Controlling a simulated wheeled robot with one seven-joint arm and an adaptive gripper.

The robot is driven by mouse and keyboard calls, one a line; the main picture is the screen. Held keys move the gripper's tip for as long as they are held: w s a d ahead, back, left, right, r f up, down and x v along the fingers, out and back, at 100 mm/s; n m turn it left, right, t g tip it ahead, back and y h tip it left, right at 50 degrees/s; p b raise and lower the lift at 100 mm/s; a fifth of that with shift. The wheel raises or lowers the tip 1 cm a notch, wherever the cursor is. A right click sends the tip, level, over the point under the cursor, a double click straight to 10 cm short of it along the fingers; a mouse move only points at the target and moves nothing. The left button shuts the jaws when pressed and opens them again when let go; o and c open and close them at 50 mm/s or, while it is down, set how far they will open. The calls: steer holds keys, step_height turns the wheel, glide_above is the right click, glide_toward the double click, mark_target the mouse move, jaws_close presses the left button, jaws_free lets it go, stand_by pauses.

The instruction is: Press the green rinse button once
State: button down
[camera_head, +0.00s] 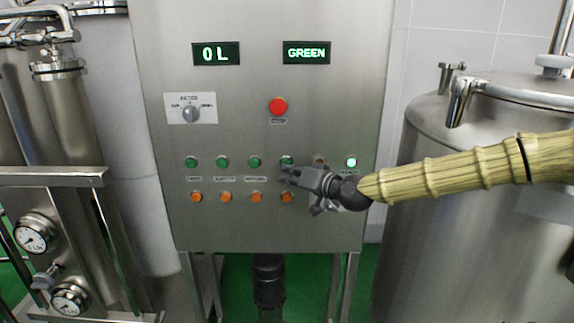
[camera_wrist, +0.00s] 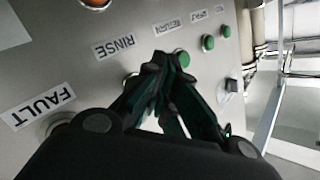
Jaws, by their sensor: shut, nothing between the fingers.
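The green rinse button (camera_head: 287,160) is the fourth from the left in the green row on the steel control panel. In the wrist view, the RINSE label (camera_wrist: 114,46) is readable and the button's edge (camera_wrist: 130,79) shows beside my fingers, which partly hide it. My gripper (camera_head: 287,175) is shut and empty. Its fingertips are in front of the panel, just below the rinse button in the head view. In the wrist view the closed fingertips (camera_wrist: 164,60) appear between the rinse button and the green button by the RETURN label. I cannot tell whether they touch the panel.
Other green buttons (camera_head: 254,162) sit left of rinse, and a lit green one (camera_head: 351,162) is at the far right. Orange buttons (camera_head: 227,197) line the row below. A red button (camera_head: 278,106) is above. A steel tank (camera_head: 430,150) stands at right.

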steer(key=shift+w+b, duration=0.75)
steer(key=shift+w, duration=0.1)
stand_by(1.1)
steer(key=shift+s, duration=0.9)
steer(key=s, duration=0.5)
stand_by(0.6)
stand_by(0.5)
